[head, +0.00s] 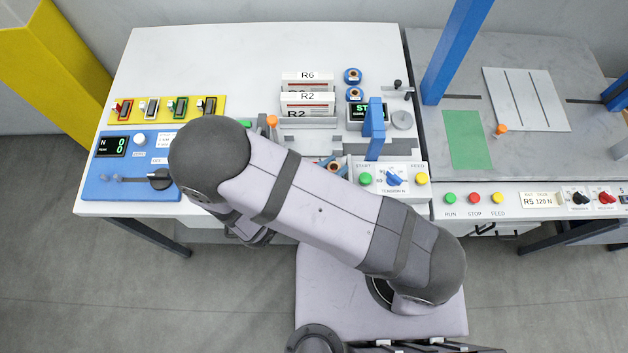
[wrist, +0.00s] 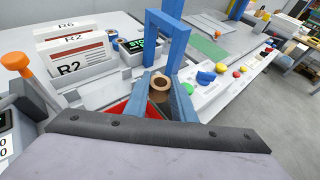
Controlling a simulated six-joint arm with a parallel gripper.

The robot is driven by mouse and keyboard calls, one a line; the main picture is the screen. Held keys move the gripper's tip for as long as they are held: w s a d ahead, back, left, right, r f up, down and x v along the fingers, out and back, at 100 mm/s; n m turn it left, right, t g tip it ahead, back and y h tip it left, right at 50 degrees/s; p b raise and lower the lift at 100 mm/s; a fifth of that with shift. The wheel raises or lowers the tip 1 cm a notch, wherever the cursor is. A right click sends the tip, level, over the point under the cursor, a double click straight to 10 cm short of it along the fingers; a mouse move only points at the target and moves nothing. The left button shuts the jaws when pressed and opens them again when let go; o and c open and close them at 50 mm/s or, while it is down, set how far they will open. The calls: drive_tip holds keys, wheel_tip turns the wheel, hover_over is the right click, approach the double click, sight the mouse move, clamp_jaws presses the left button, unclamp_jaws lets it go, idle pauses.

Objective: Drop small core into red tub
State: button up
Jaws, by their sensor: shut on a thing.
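The small core (wrist: 160,89) is a brown ring with a dark hole, held between the two blue-grey fingers of my gripper (wrist: 165,98) in the wrist view. In the head view the core (head: 334,165) shows only partly, beside the upper edge of my arm. The red tub (wrist: 121,109) shows as red strips below and to the left of the fingers in the wrist view. The core appears above or near the tub, but the height between them cannot be told. My arm and wrist hide most of the tub.
A blue upright frame (wrist: 168,35) stands just behind the fingers. White holders marked R6 and R2 (head: 307,104) stand at the back, with two blue-rimmed rolls (head: 352,76) beside them. A control panel with a blue knob (head: 393,178) lies to the right.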

drive_tip(key=a, duration=0.1)
drive_tip(key=a+n+t+y, duration=0.1)
drive_tip(key=a+n+y, duration=0.1)
drive_tip(key=shift+w+f+t, duration=0.25)
drive_tip(key=shift+w+t, duration=0.05)
drive_tip(key=shift+w, duration=0.05)
drive_tip(key=shift+f, duration=0.1)
drive_tip(key=shift+f+b, duration=2.25)
drive_tip(key=shift+f, duration=0.65)
drive_tip(key=o, duration=1.1)
drive_tip(key=shift+r, duration=0.1)
